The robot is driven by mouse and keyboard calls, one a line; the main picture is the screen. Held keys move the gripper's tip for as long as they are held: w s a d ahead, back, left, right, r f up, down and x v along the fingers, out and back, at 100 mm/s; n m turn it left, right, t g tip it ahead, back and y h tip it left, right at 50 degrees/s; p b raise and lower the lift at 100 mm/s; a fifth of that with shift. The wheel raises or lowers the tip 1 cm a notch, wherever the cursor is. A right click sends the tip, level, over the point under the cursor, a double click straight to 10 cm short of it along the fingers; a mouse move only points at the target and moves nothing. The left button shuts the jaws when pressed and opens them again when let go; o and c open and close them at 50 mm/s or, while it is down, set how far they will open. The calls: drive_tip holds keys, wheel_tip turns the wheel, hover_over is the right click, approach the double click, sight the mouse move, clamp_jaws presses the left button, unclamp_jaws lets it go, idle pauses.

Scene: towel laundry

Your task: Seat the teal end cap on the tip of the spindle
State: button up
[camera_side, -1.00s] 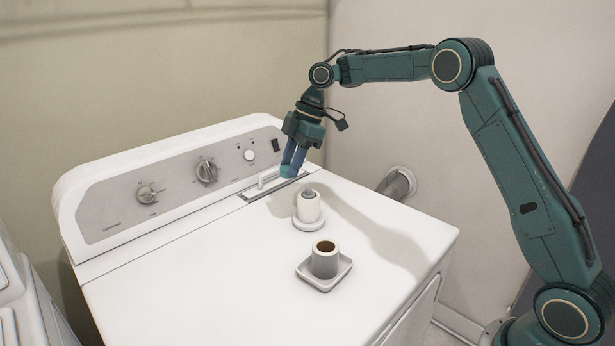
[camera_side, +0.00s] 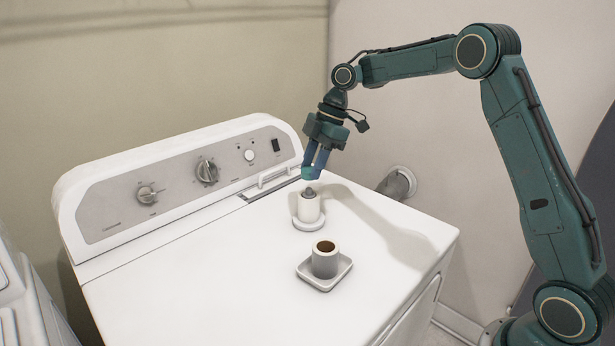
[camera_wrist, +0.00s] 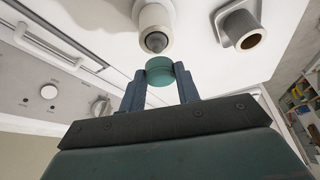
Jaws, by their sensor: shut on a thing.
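The teal end cap (camera_wrist: 159,71) is between the fingertips of my gripper (camera_wrist: 158,88), which is shut on it. In the side view the cap (camera_side: 309,173) shows at the lower end of my gripper (camera_side: 313,168). The spindle (camera_side: 309,207) is a white upright post on a round base, with a dark grey tip (camera_side: 309,192). The cap is held a little above the spindle tip, apart from it in the side view. In the wrist view the spindle (camera_wrist: 154,18) and its grey tip (camera_wrist: 156,42) appear just beyond the cap.
A grey hollow cup (camera_side: 325,261) with a brown inside stands on a square white dish (camera_side: 342,272) in front of the spindle. All stand on a white washer top (camera_side: 190,285). The control panel (camera_side: 120,200) rises behind. The front left of the top is clear.

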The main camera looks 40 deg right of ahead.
drive_tip(key=shift+f, duration=1.1)
drive_tip(key=shift+f, duration=1.1)
idle(2.2)
drive_tip(key=o, duration=1.5)
drive_tip(key=shift+r, duration=0.1)
drive_tip(key=shift+r, duration=3.4)
